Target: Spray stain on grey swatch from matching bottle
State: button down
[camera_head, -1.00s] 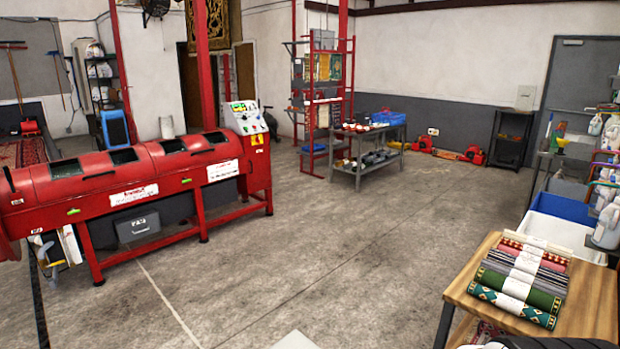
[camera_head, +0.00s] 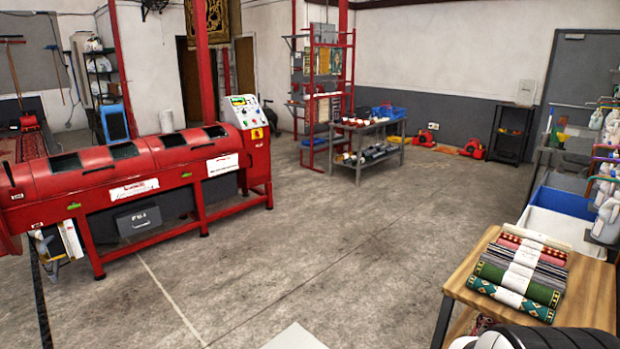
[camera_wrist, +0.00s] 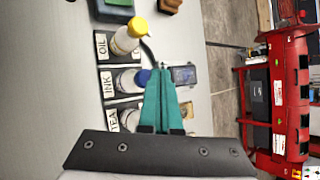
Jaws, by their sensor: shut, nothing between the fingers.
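In the wrist view, a labelled rack (camera_wrist: 104,76) stands on a pale grey surface with bottles beside its OIL, INK and TEA labels. A white bottle with a yellow cap (camera_wrist: 127,40) is at OIL. A bottle with a blue cap (camera_wrist: 132,80) is at INK. A pale bottle (camera_wrist: 129,119) is at TEA, its top partly hidden. My gripper (camera_wrist: 163,74) has teal fingers, shut and empty, just right of the bottles in the picture. I cannot make out a grey swatch or a stain.
A dark flat object (camera_wrist: 186,74) lies close right of my fingertips.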

jog(key=shift+f, duration=0.3)
jog(key=shift+f, duration=0.35)
dwell(0.4)
jog(key=shift+r, duration=0.1)
notch_tip(320, 180, up, 7)
jog(key=shift+r, duration=0.2)
dwell(0.7)
jog(key=s+d+r+n+h, duration=0.1)
jog(key=s+d+n+h, duration=0.1)
jog(key=s, duration=0.5)
jog(key=s+d+r+n+h, duration=0.1)
jog(key=s+d+n+h, duration=0.1)
jog(key=s+d+h, duration=0.3)
jog(key=s+d, duration=0.1)
jog(key=s, duration=0.2)
jog(key=shift+d+r+g, duration=0.3)
jog(key=shift+d+r, duration=0.1)
